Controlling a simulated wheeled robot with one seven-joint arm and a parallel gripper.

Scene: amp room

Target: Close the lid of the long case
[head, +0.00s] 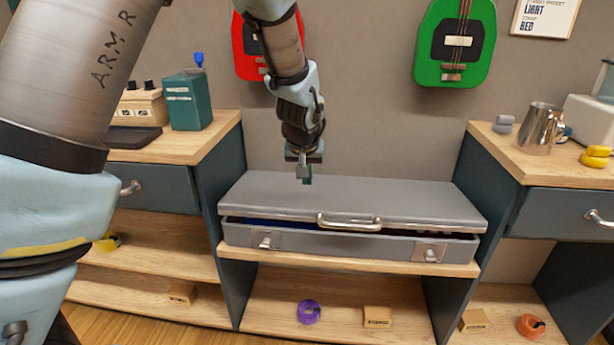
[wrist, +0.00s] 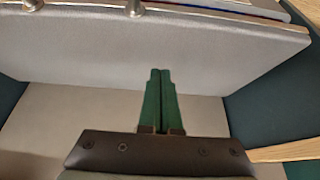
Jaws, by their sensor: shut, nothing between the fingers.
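The long grey case (head: 340,243) sits on the middle wooden shelf, below the wall. Its lid (head: 352,200) is down almost flat, with a narrow dark gap along the front edge where a strip of blue lining shows. A metal handle (head: 348,222) is on the lid's front edge, and two latches are on the case front. My gripper (head: 306,180) is shut and empty, pointing down over the left rear part of the lid. In the wrist view its green fingers (wrist: 160,80) are together in front of the grey lid (wrist: 150,50); whether they touch it I cannot tell.
Wooden-topped cabinets stand on both sides, higher than the case. The left one holds a teal box (head: 186,102); the right one holds a metal mug (head: 540,128). Red and green guitars (head: 452,45) hang behind. Purple tape (head: 309,311) lies on the shelf below.

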